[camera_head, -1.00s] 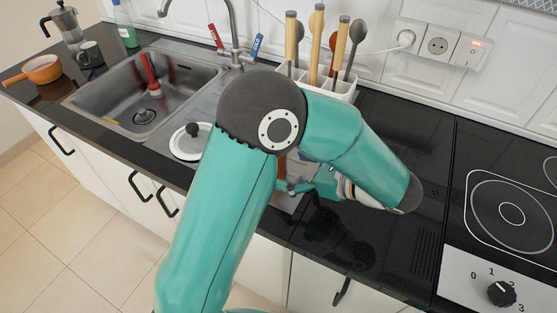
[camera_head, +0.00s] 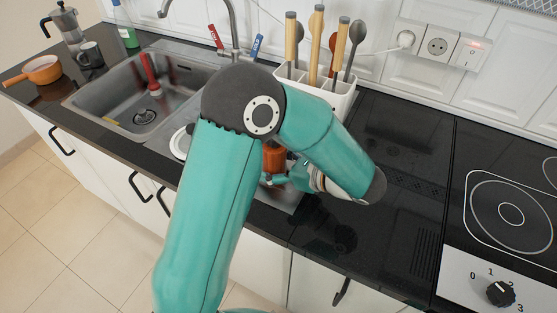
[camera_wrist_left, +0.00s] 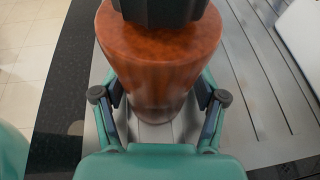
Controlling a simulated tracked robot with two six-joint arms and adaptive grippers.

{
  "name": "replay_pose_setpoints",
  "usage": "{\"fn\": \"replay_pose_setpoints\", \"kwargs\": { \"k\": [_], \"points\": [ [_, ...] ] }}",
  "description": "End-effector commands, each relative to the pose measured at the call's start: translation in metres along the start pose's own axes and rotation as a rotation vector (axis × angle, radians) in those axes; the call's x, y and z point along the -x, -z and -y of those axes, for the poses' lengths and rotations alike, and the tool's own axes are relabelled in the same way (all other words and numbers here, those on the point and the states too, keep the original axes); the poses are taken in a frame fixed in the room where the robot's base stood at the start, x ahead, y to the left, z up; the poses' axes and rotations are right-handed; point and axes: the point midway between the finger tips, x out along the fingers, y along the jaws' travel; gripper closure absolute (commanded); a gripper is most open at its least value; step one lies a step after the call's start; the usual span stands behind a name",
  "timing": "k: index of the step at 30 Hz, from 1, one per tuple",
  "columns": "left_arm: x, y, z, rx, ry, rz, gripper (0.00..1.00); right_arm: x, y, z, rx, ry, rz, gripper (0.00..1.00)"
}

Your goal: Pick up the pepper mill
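The pepper mill (camera_head: 274,159), reddish-brown wood with a black top, stands upright on the ribbed metal drainboard. In the head view my left arm hides much of it. In the left wrist view the mill (camera_wrist_left: 162,58) fills the upper middle, its top cut off by the frame. My left gripper (camera_head: 279,179) is low at the mill's near side. In the left wrist view its open fingers (camera_wrist_left: 160,101) stand on either side of the mill's lower body; I cannot tell whether they touch it. My right gripper is in neither view.
A white utensil holder (camera_head: 340,101) with several tools stands behind the mill. The sink (camera_head: 95,103) and a partly hidden white lid (camera_head: 179,145) are to the left. The black counter (camera_head: 345,225) to the right is clear up to the hob (camera_head: 510,210).

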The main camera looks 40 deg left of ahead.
Motion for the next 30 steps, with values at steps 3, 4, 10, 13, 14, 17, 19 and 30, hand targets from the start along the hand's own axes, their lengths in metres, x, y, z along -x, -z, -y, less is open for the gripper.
{"fn": "replay_pose_setpoints", "kwargs": {
  "k": [3,4,10,13,14,17,19,30],
  "points": [
    [0.0,0.0,0.0,0.0,0.0,0.0,0.55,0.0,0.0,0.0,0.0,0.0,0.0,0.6],
    [0.0,0.0,0.0,0.0,0.0,0.0,0.6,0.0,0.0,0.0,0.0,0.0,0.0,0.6],
    [0.001,0.0,0.0,0.001,0.001,0.001,0.83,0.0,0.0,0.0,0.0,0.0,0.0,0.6],
    [0.001,0.0,0.0,0.0,0.001,0.0,0.83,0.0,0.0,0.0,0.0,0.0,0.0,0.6],
    [0.001,0.0,0.0,0.001,0.001,0.0,0.83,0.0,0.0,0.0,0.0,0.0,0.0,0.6],
    [0.001,-0.001,0.001,0.001,0.001,0.0,0.83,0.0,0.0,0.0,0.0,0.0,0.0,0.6],
    [0.002,-0.004,0.001,0.002,0.002,0.0,0.83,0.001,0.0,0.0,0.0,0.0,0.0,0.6],
    [0.022,-0.05,0.001,0.008,0.005,-0.002,0.83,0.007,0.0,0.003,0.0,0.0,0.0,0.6]
  ]
}}
